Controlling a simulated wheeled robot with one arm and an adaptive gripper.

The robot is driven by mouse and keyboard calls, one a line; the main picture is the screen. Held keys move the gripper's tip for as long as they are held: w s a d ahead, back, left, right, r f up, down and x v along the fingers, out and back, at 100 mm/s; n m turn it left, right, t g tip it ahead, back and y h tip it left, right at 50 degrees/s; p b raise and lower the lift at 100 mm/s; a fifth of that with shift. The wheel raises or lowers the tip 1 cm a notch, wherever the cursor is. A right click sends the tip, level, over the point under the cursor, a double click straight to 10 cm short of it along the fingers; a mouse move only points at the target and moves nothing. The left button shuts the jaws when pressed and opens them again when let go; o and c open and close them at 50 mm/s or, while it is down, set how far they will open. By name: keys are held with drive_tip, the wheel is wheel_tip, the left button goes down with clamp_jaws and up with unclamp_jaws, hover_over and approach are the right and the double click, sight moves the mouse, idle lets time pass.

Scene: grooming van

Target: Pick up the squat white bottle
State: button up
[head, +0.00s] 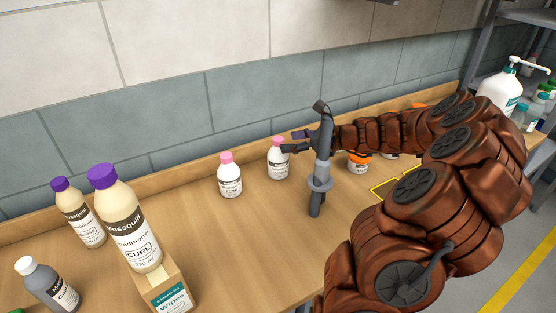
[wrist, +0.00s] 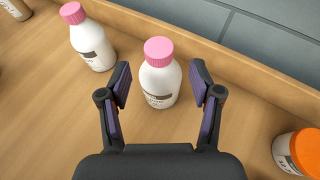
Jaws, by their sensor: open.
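Two white bottles with pink caps stand upright on the wooden counter. One white bottle (head: 278,163) stands just past my gripper's fingertips; in the wrist view this bottle (wrist: 159,88) is between and slightly beyond the two fingers. The other white bottle (head: 230,181) is to its left, and it also shows in the wrist view (wrist: 94,48). Both look short and similar, so I cannot tell for sure which is the squat one. My gripper (head: 296,142) is open and empty, its fingers (wrist: 161,82) apart on either side of the nearer bottle, with no clear contact.
An orange-capped bottle (head: 358,164) stands to the right, partly behind my arm; its cap shows in the wrist view (wrist: 306,150). Purple-capped bottles (head: 128,222), a wipes box (head: 168,287) and a grey bottle (head: 48,286) stand at left. A raised wooden edge (head: 190,180) runs along the tiled wall.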

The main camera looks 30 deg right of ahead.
sight(278, 143)
drive_tip(key=shift+p+x, duration=0.45)
drive_tip(key=shift+x, duration=2.15)
drive_tip(key=shift+f, duration=0.1)
clamp_jaws()
